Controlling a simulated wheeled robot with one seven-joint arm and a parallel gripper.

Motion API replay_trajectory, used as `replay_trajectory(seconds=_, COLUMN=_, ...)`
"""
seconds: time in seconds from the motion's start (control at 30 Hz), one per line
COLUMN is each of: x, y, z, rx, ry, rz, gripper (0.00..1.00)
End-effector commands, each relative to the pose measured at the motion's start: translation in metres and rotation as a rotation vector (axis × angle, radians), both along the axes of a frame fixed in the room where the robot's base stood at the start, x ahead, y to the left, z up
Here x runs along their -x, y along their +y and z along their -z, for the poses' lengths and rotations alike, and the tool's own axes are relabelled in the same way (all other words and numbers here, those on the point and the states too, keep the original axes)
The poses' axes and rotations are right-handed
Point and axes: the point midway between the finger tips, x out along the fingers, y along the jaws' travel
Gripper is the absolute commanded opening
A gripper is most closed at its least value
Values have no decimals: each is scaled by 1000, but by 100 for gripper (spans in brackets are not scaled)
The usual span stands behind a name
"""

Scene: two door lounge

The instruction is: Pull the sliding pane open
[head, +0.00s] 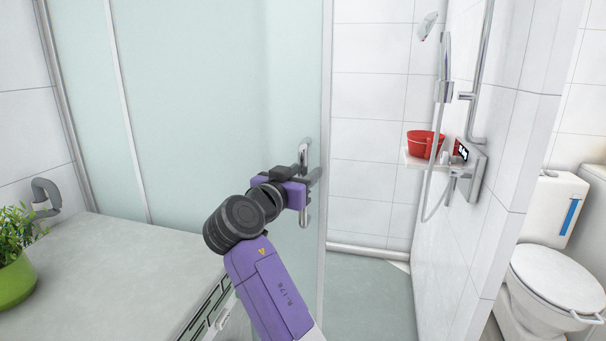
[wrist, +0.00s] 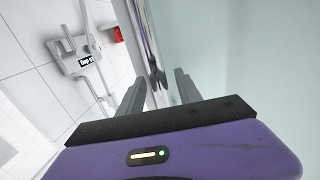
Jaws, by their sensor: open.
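The sliding pane (head: 215,110) is frosted, pale green glass with a metal edge on its right side. It also fills the right of the wrist view (wrist: 255,70). Its upright metal handle (head: 304,154) sits near that right edge; my gripper hides the handle's middle. My gripper (head: 312,178) is at the handle with its jaws apart. In the wrist view the handle (wrist: 154,62) shows between the two open fingers, with no clear contact on either. The shower space to the right of the pane's edge stands uncovered.
A grey-topped cabinet (head: 125,275) stands at the left, with a green potted plant (head: 15,270) and a grey tap (head: 45,195). Right of the opening are a tiled wall (head: 485,165), a red bowl (head: 424,143) on a shelf and a toilet (head: 555,275).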

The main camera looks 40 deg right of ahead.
Motion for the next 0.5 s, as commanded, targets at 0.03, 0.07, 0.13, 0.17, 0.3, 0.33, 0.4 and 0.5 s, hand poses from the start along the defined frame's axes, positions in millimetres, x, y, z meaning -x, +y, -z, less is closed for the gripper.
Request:
replay_trajectory(seconds=0.03, x=0, y=1, z=0, rx=0, ry=0, rz=0, gripper=41)
replay_trajectory(seconds=0.07, x=1, y=1, z=0, rx=0, ry=0, rz=0, gripper=41)
replay_trajectory(seconds=0.13, x=3, y=6, z=0, rx=0, ry=-1, rz=-2, gripper=41)
replay_trajectory(seconds=0.17, x=4, y=9, z=0, rx=0, ry=-1, rz=-3, gripper=41)
replay_trajectory(seconds=0.3, x=15, y=28, z=0, rx=0, ry=-1, rz=-4, gripper=41)
replay_trajectory(seconds=0.33, x=17, y=33, z=0, rx=0, ry=-1, rz=-4, gripper=41)
replay_trajectory(seconds=0.4, x=23, y=43, z=0, rx=1, ry=0, rz=-4, gripper=41)
replay_trajectory(seconds=0.5, x=30, y=55, z=0, rx=0, ry=0, rz=-3, gripper=41)
